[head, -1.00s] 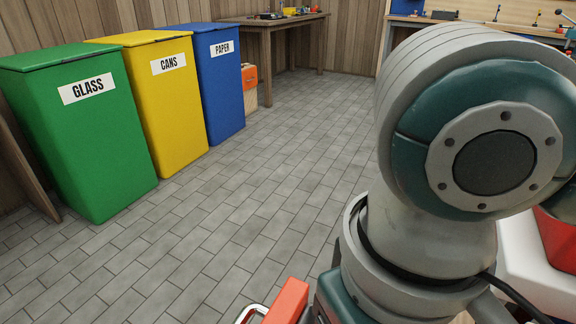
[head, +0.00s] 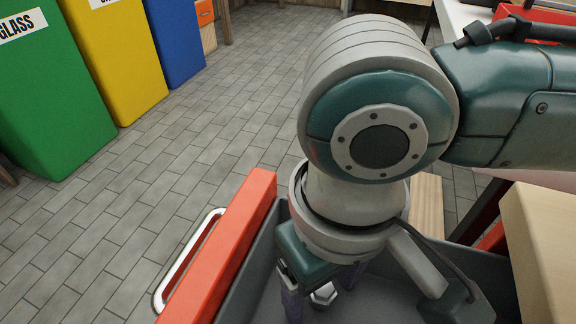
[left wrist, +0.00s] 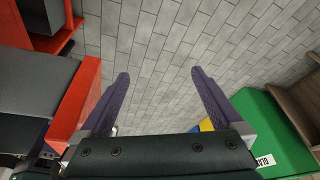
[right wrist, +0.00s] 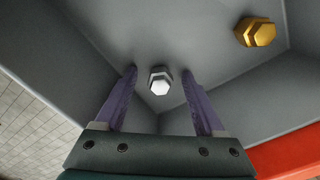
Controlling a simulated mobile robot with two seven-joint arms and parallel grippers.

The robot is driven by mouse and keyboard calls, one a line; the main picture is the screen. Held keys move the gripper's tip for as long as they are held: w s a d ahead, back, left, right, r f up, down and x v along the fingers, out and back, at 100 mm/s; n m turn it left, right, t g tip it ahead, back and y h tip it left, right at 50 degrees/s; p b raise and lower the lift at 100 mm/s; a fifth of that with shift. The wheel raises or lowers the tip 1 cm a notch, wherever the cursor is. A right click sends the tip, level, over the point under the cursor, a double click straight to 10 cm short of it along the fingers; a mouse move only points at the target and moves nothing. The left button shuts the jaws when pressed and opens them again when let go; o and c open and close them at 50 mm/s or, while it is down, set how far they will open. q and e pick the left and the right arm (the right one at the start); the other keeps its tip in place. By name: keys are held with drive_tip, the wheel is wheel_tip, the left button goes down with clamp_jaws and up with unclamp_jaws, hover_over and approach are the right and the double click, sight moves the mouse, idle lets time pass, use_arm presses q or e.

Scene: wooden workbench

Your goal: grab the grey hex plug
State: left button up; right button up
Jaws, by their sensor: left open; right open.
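The grey hex plug (right wrist: 160,82) lies on the floor of a grey open drawer. In the right wrist view it sits just beyond and between the fingertips of my right gripper (right wrist: 160,78), which is open and points down into the drawer. The plug also shows in the head view (head: 323,295), partly hidden by the gripper. My left gripper (left wrist: 162,78) is open and empty above the tiled floor. It is not visible in the head view.
A gold hex plug (right wrist: 256,32) lies in the same drawer, apart from the grey one. The drawer has a red front (head: 225,255) with a metal handle (head: 186,262), and grey walls close to my right gripper. Green (head: 45,110), yellow and blue bins stand at the left.

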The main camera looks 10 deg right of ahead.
drive_tip(key=shift+c, duration=0.3)
clamp_jaws()
drive_tip(key=shift+r, duration=0.1)
